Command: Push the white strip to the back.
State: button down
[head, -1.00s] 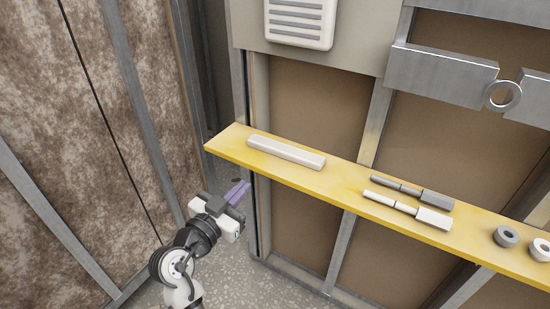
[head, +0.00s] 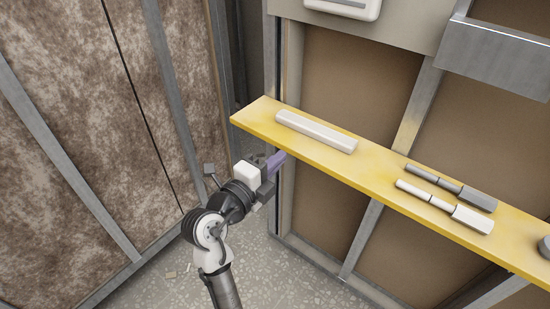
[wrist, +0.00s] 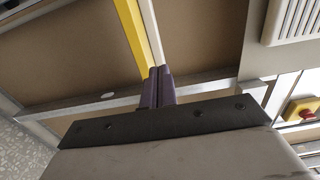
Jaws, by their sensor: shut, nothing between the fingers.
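The white strip (head: 316,131) lies flat on the left part of the yellow shelf (head: 377,178), lengthwise along it. In the wrist view a pale narrow band (wrist: 150,38), apparently the strip, runs beside the yellow shelf (wrist: 131,35). My gripper (head: 280,159) has purple fingers, shut and empty. It is at the front edge of the shelf near the left end, in front of the strip. The fingers also show in the wrist view (wrist: 158,82), with their tips toward the shelf and strip. I cannot tell whether they touch either.
Two handled tools, one dark (head: 452,187) and one white (head: 445,206), lie on the shelf right of the strip. A grey ring (head: 545,250) is at the right edge. Wall studs and brown panels stand behind. A red button (wrist: 302,110) shows in the wrist view.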

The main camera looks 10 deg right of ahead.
aim_at(310, 131)
jog(key=p+x, duration=0.2)
jog(key=x, duration=0.8)
jog(key=shift+w+d+p, duration=0.1)
jog(key=shift+d+p, duration=0.05)
jog(key=shift+p, duration=0.25)
jog(key=shift+w+d, duration=0.1)
jog(key=shift+w+d+f+b, duration=0.2)
jog(key=shift+w+d+b, duration=0.25)
jog(key=shift+b, duration=0.55)
jog(key=shift+w+d+r, duration=0.15)
jog(key=shift+d, duration=0.15)
